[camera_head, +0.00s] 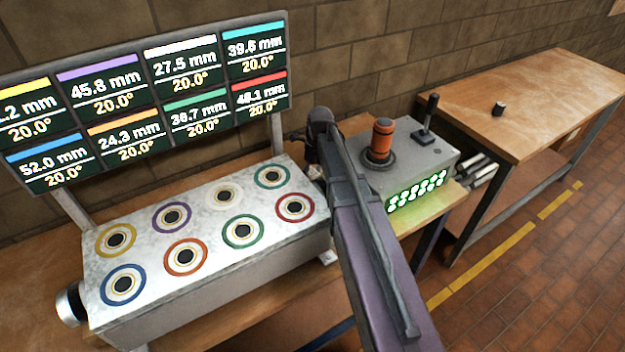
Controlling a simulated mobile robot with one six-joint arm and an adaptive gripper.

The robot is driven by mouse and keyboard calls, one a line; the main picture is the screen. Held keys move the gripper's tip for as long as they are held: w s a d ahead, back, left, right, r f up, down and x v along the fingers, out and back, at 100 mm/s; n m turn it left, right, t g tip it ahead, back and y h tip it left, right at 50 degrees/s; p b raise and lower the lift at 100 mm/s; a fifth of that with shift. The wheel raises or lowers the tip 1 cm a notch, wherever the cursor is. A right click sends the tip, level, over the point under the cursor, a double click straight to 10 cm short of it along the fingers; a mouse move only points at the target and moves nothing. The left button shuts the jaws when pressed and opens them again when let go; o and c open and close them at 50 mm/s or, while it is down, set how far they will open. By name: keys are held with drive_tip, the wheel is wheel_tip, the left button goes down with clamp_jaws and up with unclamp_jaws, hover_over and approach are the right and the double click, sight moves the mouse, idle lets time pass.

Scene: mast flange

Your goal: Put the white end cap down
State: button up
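I cannot pick out a white end cap for certain. My arm crosses the middle of the view from the bottom, and its far end stops just beyond the right end of the pale test block. Dark parts of my gripper (313,160) show only in part there, mostly hidden behind the arm, so I cannot see its fingers or anything held. The pale block (150,225) has several coloured ring stations on top, each with a dark centre. The white ring (226,195) is in the back row, between the purple ring (172,216) and the teal ring (271,176).
A display board (145,100) with millimetre readings stands behind the block. A grey control box (405,165) with an orange-and-black knob, a lever and green lights sits right of my arm. The right-hand wooden table (550,90) holds one small dark cylinder (498,109) and is otherwise clear.

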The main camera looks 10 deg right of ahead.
sight(311, 171)
drive_tip(key=shift+c, duration=0.5)
drive_tip(key=shift+r, duration=0.1)
drive_tip(key=p+v, duration=0.4)
drive_tip(key=shift+s+a, duration=0.25)
drive_tip(key=shift+a, duration=0.05)
drive_tip(key=w+d, duration=0.2)
drive_tip(key=w, duration=0.3)
drive_tip(key=w+d, duration=0.3)
drive_tip(key=w, duration=0.2)
drive_tip(key=w+d, duration=0.3)
drive_tip(key=w, duration=0.3)
drive_tip(key=shift+f, duration=0.3)
drive_tip(key=shift+r, duration=0.15)
drive_tip(key=s+a+r+p+v, duration=0.1)
drive_tip(key=s+a+p+v, duration=0.1)
drive_tip(key=p+v, duration=1.15)
drive_tip(key=b+x, duration=0.4)
drive_tip(key=w+d+b+x, duration=0.1)
drive_tip(key=b+x, duration=0.4)
drive_tip(key=w+d+b+x, duration=0.1)
drive_tip(key=b+x, duration=0.4)
drive_tip(key=shift+w+d+f, duration=0.1)
drive_tip(key=shift+d+f, duration=0.05)
drive_tip(key=shift+f, duration=0.3)
drive_tip(key=shift+r, duration=0.1)
